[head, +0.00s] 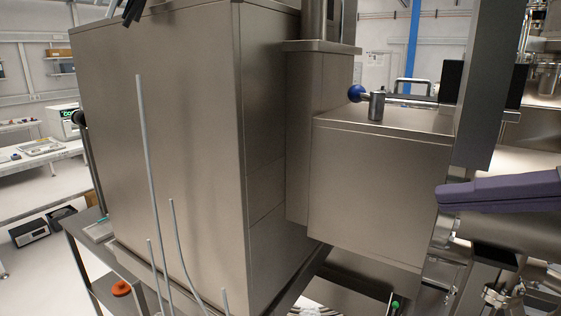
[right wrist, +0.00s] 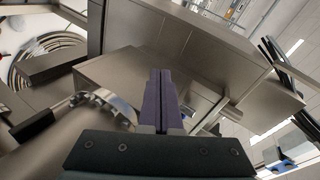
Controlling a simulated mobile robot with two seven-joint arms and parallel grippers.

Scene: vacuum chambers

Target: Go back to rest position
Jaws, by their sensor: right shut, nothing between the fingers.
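My right gripper (head: 442,195) reaches in from the right edge of the head view. Its purple fingers are together, with nothing between them. In the right wrist view the shut fingers (right wrist: 158,100) point away from the camera toward steel boxes. In the head view the fingertips appear just right of the smaller steel box (head: 375,190); I cannot tell the exact gap. A blue ball knob (head: 356,93) on a rod lies above that box, left of and higher than my gripper. My left gripper is not clearly seen.
A large steel cabinet (head: 170,140) fills the left middle. A steel post (head: 493,85) stands just above my right gripper, and pipes and clamps crowd the area below it. Thin grey rods (head: 150,180) rise in front of the cabinet. A white bench (head: 40,175) is far left.

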